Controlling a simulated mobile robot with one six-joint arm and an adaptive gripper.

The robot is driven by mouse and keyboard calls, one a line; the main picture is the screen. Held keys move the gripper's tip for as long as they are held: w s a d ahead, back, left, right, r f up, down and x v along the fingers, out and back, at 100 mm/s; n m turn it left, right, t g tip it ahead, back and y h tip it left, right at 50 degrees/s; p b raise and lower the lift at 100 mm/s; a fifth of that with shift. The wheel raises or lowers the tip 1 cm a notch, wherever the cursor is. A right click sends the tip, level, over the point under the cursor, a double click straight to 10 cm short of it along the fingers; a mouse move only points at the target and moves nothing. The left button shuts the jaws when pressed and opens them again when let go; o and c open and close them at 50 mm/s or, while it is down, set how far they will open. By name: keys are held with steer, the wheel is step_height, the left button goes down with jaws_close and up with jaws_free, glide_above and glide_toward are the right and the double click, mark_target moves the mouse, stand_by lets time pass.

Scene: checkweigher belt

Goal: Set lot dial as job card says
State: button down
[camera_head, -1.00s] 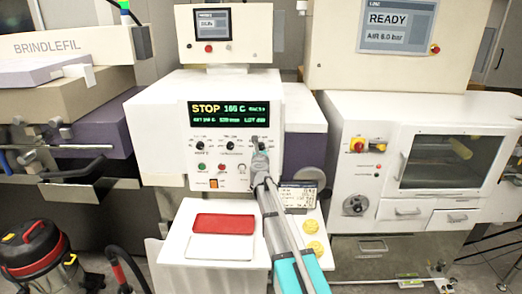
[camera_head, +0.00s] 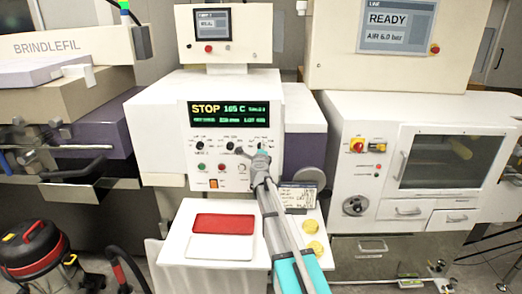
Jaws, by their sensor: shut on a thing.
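The machine's front panel (camera_head: 160,150) carries a row of small black knobs under a green and yellow display (camera_head: 234,112). The left knob (camera_head: 200,147) and middle knob (camera_head: 230,145) are clear of my gripper. My gripper (camera_head: 252,151) is at the right end of the row, shut on the right-hand dial, which its fingers largely hide. The display reads STOP and about 165 C; its lower line with the lot value is too small to read surely. The job card (camera_head: 300,197) is a white printed card right of my gripper; its writing is not legible.
Below the panel, a white shelf (camera_head: 176,262) holds a red pad (camera_head: 224,223) and yellow discs (camera_head: 316,248). Coloured buttons (camera_head: 201,167) sit just under the knobs. A small screen stands above; the right cabinet (camera_head: 352,120) shows READY on its upper panel.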

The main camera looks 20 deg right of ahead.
steer(key=n, duration=1.2)
stand_by(0.4)
steer(key=shift+c, duration=1.3)
jaws_free()
steer(key=v, duration=1.2)
